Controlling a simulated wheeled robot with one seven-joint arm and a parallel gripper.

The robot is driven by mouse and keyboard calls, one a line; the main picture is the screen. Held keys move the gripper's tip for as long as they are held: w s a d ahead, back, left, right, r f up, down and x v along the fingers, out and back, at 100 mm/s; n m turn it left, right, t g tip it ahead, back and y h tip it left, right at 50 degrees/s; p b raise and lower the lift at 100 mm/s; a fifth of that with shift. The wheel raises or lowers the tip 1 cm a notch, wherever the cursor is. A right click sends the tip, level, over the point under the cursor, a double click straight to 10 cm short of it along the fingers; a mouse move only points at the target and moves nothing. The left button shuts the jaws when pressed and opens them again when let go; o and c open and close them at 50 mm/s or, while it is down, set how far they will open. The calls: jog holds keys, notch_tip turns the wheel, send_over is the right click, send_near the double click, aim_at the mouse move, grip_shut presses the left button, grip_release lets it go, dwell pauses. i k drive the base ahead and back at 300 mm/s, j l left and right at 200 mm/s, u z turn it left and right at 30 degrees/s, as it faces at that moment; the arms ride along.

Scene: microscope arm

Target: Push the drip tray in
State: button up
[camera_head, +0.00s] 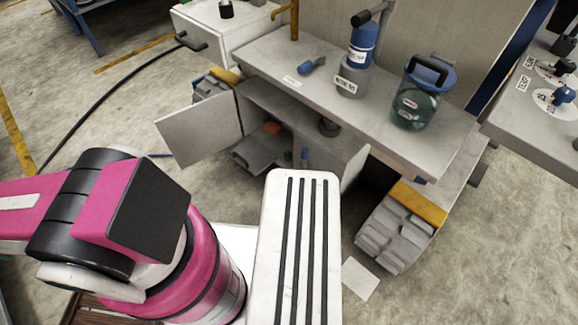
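A grey, tray-like piece (254,156) sticks out at the bottom of the open cabinet under the bench; it looks like the drip tray, but I cannot tell for certain. Its rear part is in the shadow of the cabinet. The cabinet door (200,130) stands open to its left. My pink and black arm (150,220) is at the lower left, well apart from the tray. My gripper is not in view.
The bench top (300,82) holds a blue bottle (362,45), a lidded clear jar (412,95) and a small blue tool (312,65). A grey block with a yellow edge (395,235) juts out at the bench's right end. Concrete floor is open at left.

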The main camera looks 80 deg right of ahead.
aim_at(251, 154)
jog(key=z, duration=3.2)
